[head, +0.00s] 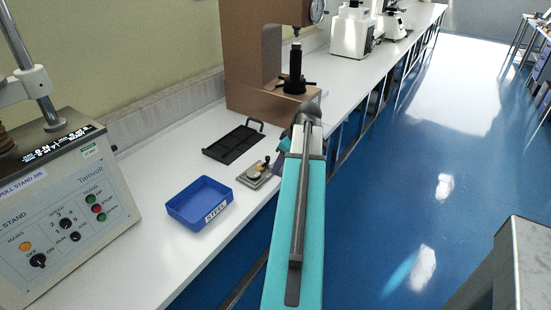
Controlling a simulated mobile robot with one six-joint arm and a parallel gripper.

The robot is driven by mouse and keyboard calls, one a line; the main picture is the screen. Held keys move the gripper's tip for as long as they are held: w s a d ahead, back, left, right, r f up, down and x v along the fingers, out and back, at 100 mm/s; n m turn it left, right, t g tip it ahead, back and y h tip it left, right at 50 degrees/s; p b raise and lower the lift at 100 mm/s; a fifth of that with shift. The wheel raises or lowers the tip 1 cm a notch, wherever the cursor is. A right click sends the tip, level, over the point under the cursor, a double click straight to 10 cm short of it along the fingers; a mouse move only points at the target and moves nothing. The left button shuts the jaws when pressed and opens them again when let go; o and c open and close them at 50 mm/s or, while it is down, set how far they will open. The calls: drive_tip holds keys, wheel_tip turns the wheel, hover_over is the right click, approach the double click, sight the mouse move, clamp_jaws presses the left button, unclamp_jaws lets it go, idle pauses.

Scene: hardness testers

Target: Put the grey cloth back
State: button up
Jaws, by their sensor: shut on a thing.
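My teal arm reaches forward over the bench's front edge and hides most of my gripper (284,146), which shows only in part at the left of the arm's far end. A small dark grey-purple patch just below it looks like the grey cloth (279,164); most of it is hidden behind the arm. My gripper is shut on it, beside the small metal block with a knob (258,175). I cannot tell whether the cloth touches the bench.
A blue tray labelled STEEL (186,219) and a black slotted tray (233,143) stand on the white bench (150,255). A brown hardness tester (244,70) stands behind, and a test stand control box (70,205) at left. Blue floor lies open at right.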

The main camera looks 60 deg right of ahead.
drive_tip(key=shift+s+d+f, duration=0.25)
drive_tip(key=shift+s+d, duration=0.75)
drive_tip(key=w+d+p, duration=0.1)
drive_tip(key=w+d, duration=0.2)
drive_tip(key=d, duration=0.1)
drive_tip(key=w+d+f+p, duration=0.1)
drive_tip(key=w+d, duration=0.3)
drive_tip(key=w+d+p, duration=0.1)
drive_tip(key=w+d, duration=0.2)
drive_tip(key=d, duration=0.1)
drive_tip(key=shift+w+f, duration=0.25)
drive_tip(key=shift+w, duration=0.05)
drive_tip(key=shift+f+p, duration=0.6)
drive_tip(key=shift+f, duration=1.15)
drive_tip(key=shift+f, duration=0.2)
